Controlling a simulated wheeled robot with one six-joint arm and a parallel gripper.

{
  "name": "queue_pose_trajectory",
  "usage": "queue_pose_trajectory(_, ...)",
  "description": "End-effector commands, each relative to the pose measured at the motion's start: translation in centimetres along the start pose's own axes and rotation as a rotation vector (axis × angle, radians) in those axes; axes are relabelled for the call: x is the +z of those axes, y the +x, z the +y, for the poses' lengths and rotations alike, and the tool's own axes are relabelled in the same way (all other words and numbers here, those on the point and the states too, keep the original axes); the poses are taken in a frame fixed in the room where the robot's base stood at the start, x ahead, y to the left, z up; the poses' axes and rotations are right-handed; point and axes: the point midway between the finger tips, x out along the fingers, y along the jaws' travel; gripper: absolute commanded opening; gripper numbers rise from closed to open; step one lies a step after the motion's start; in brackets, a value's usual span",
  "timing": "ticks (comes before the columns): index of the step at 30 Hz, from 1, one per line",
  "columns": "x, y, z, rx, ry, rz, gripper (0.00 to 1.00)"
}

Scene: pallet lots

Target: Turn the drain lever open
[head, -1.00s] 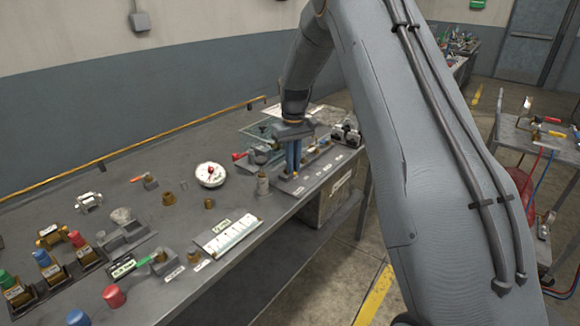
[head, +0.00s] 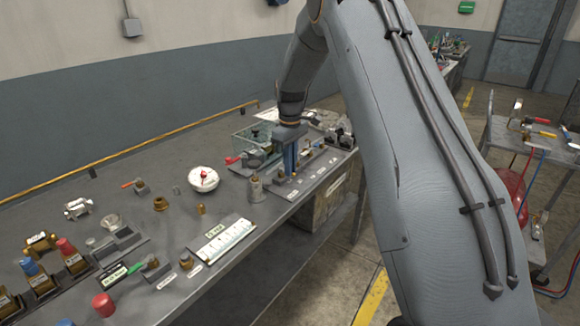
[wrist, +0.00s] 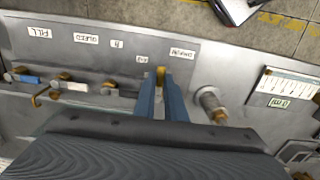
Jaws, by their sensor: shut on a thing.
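The valve panel (head: 284,191) lies on the bench near its front edge, with a row of small fittings and white labels. My gripper (head: 290,170) points down onto this panel. In the wrist view, the blue fingers of my gripper (wrist: 162,82) are shut around a small brass-coloured part, the drain lever (wrist: 160,72). It sits below the label that seems to read DRAIN (wrist: 183,51). Most of the lever is hidden between the fingers, so I cannot tell its angle.
Other valves (wrist: 72,86) stand left of my fingers in the wrist view. A metal cylinder with a brass end (wrist: 210,103) stands close on the right.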

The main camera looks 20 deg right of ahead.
Motion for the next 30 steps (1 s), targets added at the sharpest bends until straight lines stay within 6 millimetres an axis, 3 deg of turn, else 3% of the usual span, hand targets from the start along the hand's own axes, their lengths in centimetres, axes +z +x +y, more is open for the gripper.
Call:
queue_pose_trajectory(6, 0.1, 0.0, 0.1, 0.001, -0.001, -0.001, 0.00)
queue_pose_trajectory(7, 0.1, 0.0, 0.1, 0.001, -0.001, -0.001, 0.15)
queue_pose_trajectory(10, 0.1, 0.0, 0.1, 0.001, -0.001, -0.001, 0.29)
queue_pose_trajectory(20, 0.0, -0.3, 0.1, 0.002, 0.000, 0.001, 0.29)
queue_pose_trajectory(30, 0.0, -5.2, 0.2, 0.004, 0.001, 0.003, 0.29)
